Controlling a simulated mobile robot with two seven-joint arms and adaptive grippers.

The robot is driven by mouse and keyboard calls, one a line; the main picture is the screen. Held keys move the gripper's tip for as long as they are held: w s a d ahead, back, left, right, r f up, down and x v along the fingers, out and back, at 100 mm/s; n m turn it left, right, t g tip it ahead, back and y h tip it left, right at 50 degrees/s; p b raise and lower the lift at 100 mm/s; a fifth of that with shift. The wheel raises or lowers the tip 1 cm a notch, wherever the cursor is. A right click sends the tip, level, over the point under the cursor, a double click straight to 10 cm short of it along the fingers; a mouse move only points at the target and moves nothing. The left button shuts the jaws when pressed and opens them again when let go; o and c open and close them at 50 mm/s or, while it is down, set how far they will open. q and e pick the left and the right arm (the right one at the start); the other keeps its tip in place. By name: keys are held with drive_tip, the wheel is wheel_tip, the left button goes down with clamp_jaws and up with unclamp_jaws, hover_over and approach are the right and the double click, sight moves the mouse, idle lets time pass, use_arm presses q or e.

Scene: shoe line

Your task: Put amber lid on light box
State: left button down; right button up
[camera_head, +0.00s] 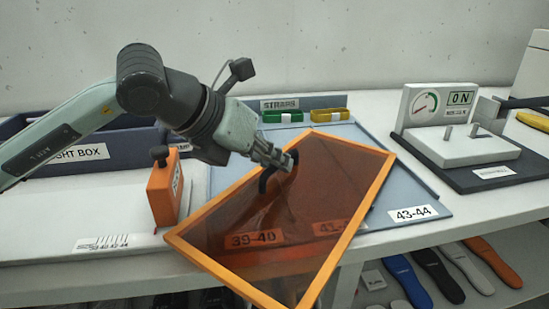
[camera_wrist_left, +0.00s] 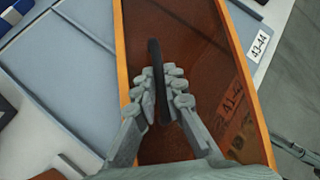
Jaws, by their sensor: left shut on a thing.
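The amber lid (camera_head: 225,215) is a see-through amber panel in an orange frame with a dark handle. My left gripper (camera_head: 279,165) is shut on that handle, and the lid hangs tilted and turned over the grey-blue board, its near end past the table's front edge. The left wrist view shows the fingers (camera_wrist_left: 163,90) on both sides of the dark handle, with the lid (camera_wrist_left: 190,50) below. A dark blue box (camera_head: 45,165) at the left has a label ending in "GHT BOX"; my left arm hides part of it.
The grey-blue board (camera_head: 385,160) has size labels, some showing through the lid. An orange block (camera_head: 163,195) with a black knob stands left of the lid. A gauge stand (camera_head: 440,125) is at the right. Insoles (camera_head: 440,275) lie on a lower shelf.

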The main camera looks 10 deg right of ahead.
use_arm(q)
drive_tip(key=c, duration=1.6)
unclamp_jaws()
